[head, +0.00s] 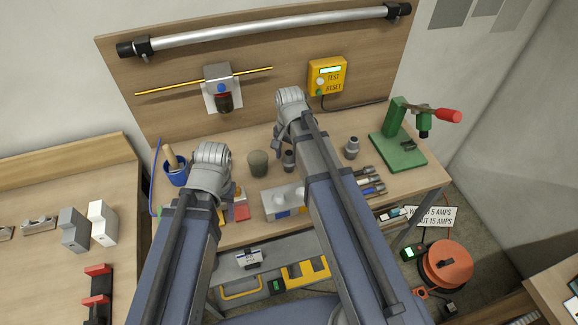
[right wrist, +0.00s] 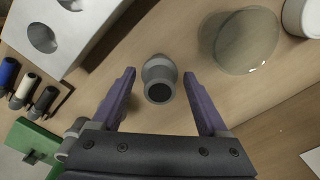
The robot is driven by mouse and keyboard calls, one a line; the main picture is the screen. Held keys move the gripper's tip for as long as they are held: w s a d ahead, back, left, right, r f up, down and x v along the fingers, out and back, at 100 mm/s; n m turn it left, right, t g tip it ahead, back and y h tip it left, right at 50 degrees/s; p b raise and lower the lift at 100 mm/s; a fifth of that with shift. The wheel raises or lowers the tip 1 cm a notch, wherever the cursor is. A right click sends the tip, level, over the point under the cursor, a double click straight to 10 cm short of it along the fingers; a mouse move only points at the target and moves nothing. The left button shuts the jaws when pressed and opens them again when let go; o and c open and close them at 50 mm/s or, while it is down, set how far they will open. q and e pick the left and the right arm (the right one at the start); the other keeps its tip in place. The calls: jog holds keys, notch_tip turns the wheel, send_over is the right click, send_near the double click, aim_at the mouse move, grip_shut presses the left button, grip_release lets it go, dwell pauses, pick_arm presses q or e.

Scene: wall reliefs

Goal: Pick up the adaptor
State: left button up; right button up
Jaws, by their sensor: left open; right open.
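A grey, tapered adaptor (head: 288,160) with a dark round opening stands on the table, partly beside my right arm in the head view. In the right wrist view the adaptor (right wrist: 159,78) is between and beyond the spread purple fingers of my right gripper (right wrist: 158,75), which is open and empty. A second similar grey piece (head: 351,148) stands to the right. My left gripper (head: 212,155) is over the table's left part, its fingertips hidden.
A glass-like cup (head: 258,163) is close left of the adaptor. A pale block with holes (head: 272,205) is in front. A blue mug (head: 176,172), a green press (head: 398,150) and several tools (head: 372,185) stand around. A panel with a yellow test box (head: 327,77) rises behind.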

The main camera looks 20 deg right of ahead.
pick_arm(q)
notch_tip(320, 180, down, 2)
jog(key=shift+b, duration=0.5)
pick_arm(e)
notch_tip(320, 180, down, 2)
jog(key=shift+f, duration=0.1)
pick_arm(q)
jog(key=shift+r, duration=0.1)
pick_arm(e)
jog(key=shift+r, duration=0.2)
jog(key=c, duration=1.2)
